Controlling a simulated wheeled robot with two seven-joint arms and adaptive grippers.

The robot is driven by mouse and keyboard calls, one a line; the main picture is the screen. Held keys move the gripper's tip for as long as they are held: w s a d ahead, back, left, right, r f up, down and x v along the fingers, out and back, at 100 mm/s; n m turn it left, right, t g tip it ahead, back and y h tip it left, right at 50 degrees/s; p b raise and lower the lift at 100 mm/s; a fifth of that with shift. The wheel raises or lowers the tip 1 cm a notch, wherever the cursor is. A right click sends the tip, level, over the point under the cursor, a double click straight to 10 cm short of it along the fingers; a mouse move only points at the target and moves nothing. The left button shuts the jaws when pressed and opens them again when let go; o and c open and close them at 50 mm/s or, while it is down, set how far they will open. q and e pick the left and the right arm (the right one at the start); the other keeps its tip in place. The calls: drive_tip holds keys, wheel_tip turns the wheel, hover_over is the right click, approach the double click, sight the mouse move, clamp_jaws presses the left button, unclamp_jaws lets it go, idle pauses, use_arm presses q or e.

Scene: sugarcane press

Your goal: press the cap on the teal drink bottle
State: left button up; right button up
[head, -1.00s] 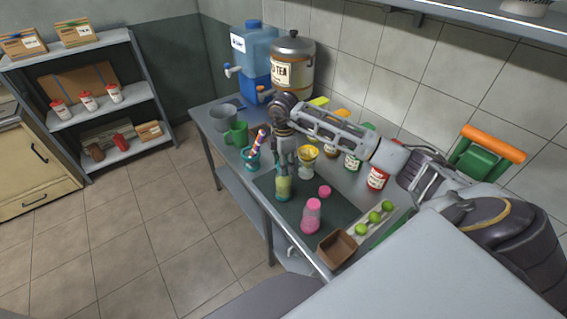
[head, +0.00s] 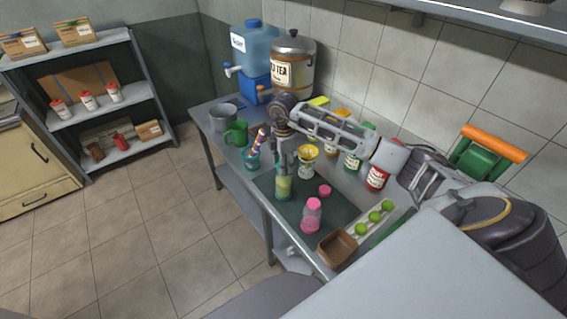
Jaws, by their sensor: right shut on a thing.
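The teal drink bottle (head: 283,190), with yellow-green contents, stands upright on the dark mat (head: 345,208) on the steel table. My right gripper (head: 284,166) points down right over its top and is shut. Its fingers cover the bottle's mouth. The cap is hidden there, so I cannot tell whether the fingers hold the cap or the bottle's neck, or how the cap sits. My left gripper is not in view.
A pink bottle (head: 311,217) and a pink cap (head: 324,191) are on the mat to the right. A brown box (head: 337,250) and a tray of limes (head: 362,230) lie at the near right. A teal cup with straws (head: 252,160) and a green mug (head: 237,134) stand left.

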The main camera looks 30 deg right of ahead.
idle(0.3)
drive_tip(key=o, duration=0.8)
drive_tip(key=shift+o, duration=0.2)
drive_tip(key=o, duration=0.5)
drive_tip(key=shift+c, duration=0.2)
drive_tip(key=shift+r, duration=0.15)
drive_tip(key=shift+r+p, duration=2.3)
drive_tip(key=shift+r, duration=1.05)
